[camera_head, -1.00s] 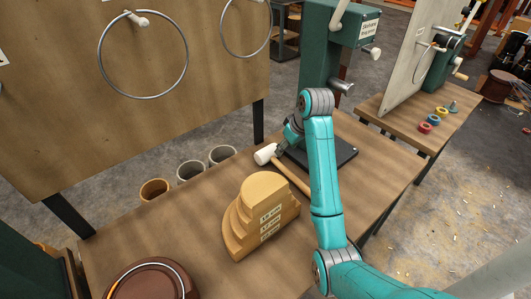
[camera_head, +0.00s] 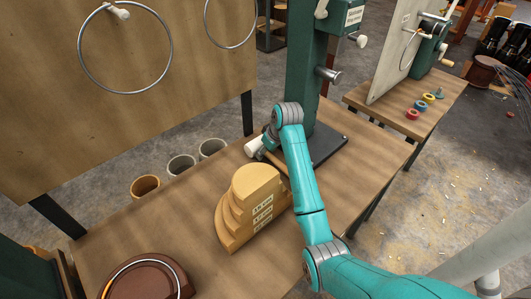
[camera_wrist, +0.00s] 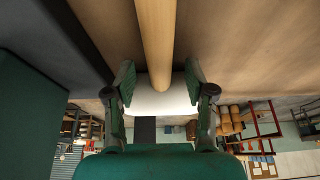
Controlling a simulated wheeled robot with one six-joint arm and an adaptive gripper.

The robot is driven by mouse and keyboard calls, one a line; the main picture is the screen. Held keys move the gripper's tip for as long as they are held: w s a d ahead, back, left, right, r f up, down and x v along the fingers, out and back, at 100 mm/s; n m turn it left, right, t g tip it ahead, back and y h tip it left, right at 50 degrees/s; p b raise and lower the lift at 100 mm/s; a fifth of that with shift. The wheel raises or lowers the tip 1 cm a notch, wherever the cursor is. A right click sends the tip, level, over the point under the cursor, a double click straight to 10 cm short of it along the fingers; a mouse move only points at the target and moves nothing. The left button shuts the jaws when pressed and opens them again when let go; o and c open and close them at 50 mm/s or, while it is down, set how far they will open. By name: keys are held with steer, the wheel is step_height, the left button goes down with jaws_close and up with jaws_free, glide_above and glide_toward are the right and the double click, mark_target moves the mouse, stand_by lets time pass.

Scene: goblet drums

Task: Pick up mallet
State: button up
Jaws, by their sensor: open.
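The mallet lies on the wooden bench, with a white head (camera_head: 253,147) and a pale wooden handle. In the wrist view the handle (camera_wrist: 156,40) runs from the top edge down to the white mallet head (camera_wrist: 160,100). My gripper (camera_wrist: 160,84) is open, with one finger on each side of the handle close to the head. Whether the fingers touch the mallet I cannot tell. In the head view my gripper (camera_head: 270,146) is beside the mallet head, and my arm hides much of the handle.
A stepped wooden block (camera_head: 248,210) stands just in front of the mallet. A green machine post with a dark base (camera_head: 328,146) rises behind it. A round brown disc (camera_head: 150,275) lies at the front left. The bench (camera_head: 170,222) between disc and block is clear.

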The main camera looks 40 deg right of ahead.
steer(key=shift+f, duration=0.1)
jaws_close()
stand_by(0.3)
